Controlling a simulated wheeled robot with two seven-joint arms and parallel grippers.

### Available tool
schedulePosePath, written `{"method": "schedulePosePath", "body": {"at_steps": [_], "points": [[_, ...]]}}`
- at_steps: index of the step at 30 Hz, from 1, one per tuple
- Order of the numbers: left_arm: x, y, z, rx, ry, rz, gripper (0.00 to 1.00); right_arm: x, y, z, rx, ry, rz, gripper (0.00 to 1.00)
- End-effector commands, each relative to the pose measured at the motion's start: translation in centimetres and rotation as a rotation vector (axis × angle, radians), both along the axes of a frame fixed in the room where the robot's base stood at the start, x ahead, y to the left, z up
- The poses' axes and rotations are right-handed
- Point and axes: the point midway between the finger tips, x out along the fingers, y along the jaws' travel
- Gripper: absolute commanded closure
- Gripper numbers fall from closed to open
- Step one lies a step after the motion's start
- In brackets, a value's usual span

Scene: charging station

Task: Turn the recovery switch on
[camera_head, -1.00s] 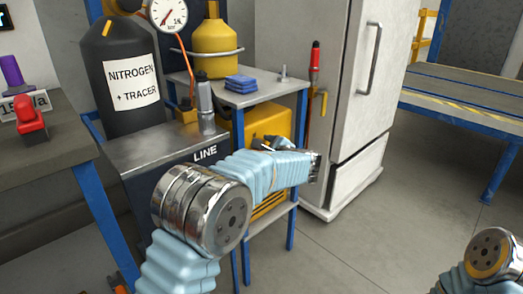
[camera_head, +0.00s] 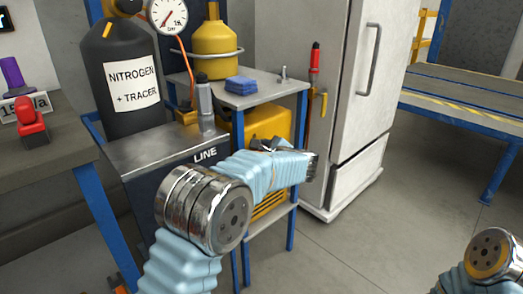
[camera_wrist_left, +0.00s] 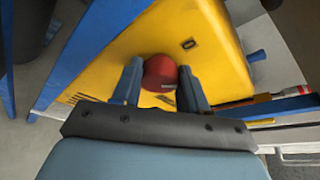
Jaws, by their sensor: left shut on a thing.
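A round red knob (camera_wrist_left: 160,72) sits on the face of a yellow machine (camera_wrist_left: 120,62) in the left wrist view. A dark "0" mark is printed on the machine to the right of the knob. My left gripper (camera_wrist_left: 160,85) has one finger on each side of the knob and is shut on it. In the head view the yellow machine (camera_head: 268,121) stands under a small shelf, and my left gripper (camera_head: 264,145) is at its front. My left arm hides the knob there. Part of my right arm shows at bottom right; its gripper is out of view.
A grey shelf (camera_head: 262,95) with blue cloths (camera_head: 240,85) is above the machine. A grey "LINE" box (camera_head: 150,155) and a black nitrogen cylinder (camera_head: 125,75) stand to the left. A white fridge (camera_head: 350,110) stands to the right. Floor at right is clear.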

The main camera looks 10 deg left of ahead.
Motion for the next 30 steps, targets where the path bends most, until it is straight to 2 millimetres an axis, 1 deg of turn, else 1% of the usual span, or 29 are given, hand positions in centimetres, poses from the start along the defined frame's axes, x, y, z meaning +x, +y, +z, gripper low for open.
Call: {"method": "schedulePosePath", "body": {"at_steps": [6,8,16,18,21,23,30], "points": [[0.0,0.0,0.8,0.047,0.069,0.001,0.87,0.1,-0.2,3.1,-0.006,-0.004,-0.003,0.51],[0.1,0.0,0.9,0.069,0.102,0.002,0.87,-0.1,0.1,4.3,0.000,-0.001,0.003,0.51],[0.2,-0.2,1.3,0.197,0.294,0.002,0.87,-0.9,2.1,10.4,0.029,0.013,0.038,0.51],[0.3,-0.2,1.1,0.235,0.349,0.001,0.87,-0.9,2.2,11.7,0.030,0.013,0.040,0.51],[0.3,-0.3,0.8,0.288,0.426,0.002,0.87,-0.8,2.2,12.8,0.031,0.013,0.041,0.51],[0.4,-0.3,0.6,0.318,0.470,0.000,0.87,-0.8,2.2,13.1,0.032,0.013,0.042,0.51],[0.5,-0.4,0.1,0.423,0.625,0.002,0.87,-0.8,2.2,13.4,0.033,0.014,0.044,0.51]]}}
